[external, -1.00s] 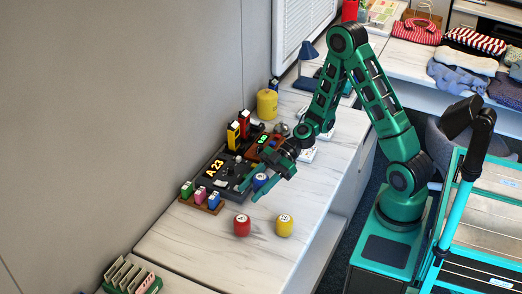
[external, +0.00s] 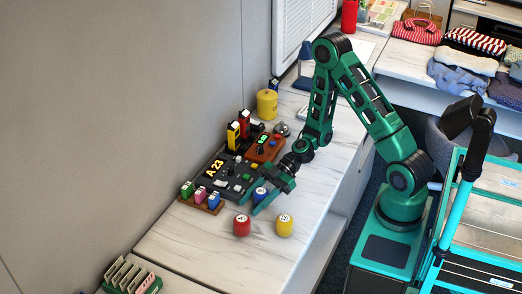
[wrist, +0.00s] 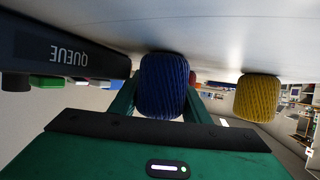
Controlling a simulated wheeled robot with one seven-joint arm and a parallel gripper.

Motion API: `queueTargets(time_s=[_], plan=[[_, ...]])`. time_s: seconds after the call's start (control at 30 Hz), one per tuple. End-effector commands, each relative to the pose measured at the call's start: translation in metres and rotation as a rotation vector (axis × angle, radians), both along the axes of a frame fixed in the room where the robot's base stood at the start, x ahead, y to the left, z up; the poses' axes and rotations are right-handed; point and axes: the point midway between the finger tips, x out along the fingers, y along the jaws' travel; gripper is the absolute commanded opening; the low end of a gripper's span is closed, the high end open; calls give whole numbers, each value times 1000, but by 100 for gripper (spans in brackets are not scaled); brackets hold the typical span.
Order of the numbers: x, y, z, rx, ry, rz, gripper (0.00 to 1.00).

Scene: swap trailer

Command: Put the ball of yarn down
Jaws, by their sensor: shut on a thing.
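The blue ball of yarn (external: 260,194) is between the fingers of my gripper (external: 257,203) over the white marbled counter (external: 205,242). In the wrist view the blue wound yarn (wrist: 164,86) fills the space between the two green fingers, which are shut on it. It is right at the counter surface or just above it; I cannot tell whether it touches. A red ball (external: 242,225) and a yellow ball (external: 285,225) stand on the counter in front of it. The yellow one also shows in the wrist view (wrist: 257,98), apart from my gripper.
A dark console with a lit A 23 display (external: 213,170) lies left of my gripper. A small rack with coloured blocks (external: 201,200) stands at its front, and a yellow canister (external: 267,104) farther back.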

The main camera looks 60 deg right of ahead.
Motion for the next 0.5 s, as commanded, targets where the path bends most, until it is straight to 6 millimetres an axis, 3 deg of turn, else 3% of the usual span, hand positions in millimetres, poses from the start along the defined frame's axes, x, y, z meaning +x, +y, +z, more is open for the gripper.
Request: queueTargets(time_s=[0.03, 0.07, 0.5], plan=[[0, 0, -1, 0, 1, 0, 21], [0, 0, -1, 0, 0, 0, 50], [-3, -9, 4, -1, -2, -1, 50]])
